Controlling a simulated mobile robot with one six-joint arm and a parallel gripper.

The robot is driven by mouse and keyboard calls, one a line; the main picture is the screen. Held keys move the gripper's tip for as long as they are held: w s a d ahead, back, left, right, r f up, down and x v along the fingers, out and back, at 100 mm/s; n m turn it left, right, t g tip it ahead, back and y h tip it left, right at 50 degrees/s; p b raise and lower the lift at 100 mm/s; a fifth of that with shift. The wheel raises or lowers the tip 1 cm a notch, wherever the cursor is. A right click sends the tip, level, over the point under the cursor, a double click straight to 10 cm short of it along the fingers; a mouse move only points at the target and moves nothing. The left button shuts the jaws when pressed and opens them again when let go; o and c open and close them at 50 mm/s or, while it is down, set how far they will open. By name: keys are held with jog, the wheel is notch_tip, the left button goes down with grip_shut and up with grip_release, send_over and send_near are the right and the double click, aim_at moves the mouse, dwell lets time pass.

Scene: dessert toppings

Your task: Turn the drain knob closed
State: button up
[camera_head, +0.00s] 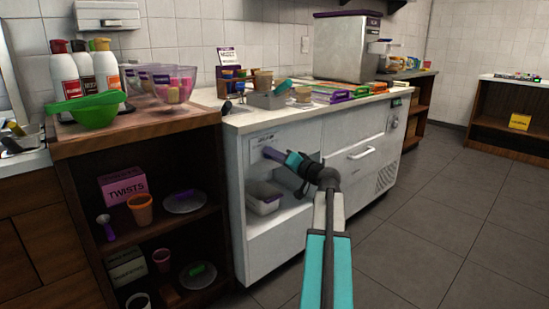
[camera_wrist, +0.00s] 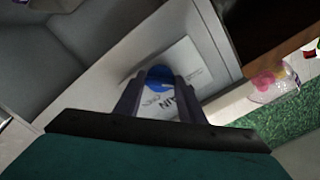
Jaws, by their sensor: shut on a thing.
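The drain knob (camera_wrist: 159,72) is a round blue knob in the wrist view, on a white plate (camera_wrist: 182,78) with partly visible dark lettering. My gripper (camera_wrist: 160,84) is shut on the knob, with one dark finger on each side of it. The knob itself is hidden by the fingers in the head view. I cannot tell the knob's turn angle.
A wooden shelf unit (camera_head: 140,170) stands close at the left. A drawer handle (camera_head: 361,153) sticks out at the right. The tiled floor (camera_head: 440,220) at the right is clear.

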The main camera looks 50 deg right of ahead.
jog(key=o, duration=1)
jog(key=shift+o, duration=0.2)
jog(key=shift+s, duration=0.2)
jog(key=s+a+p, duration=0.1)
jog(key=s+p, duration=0.3)
jog(key=s, duration=0.9)
jog(key=shift+s, duration=0.2)
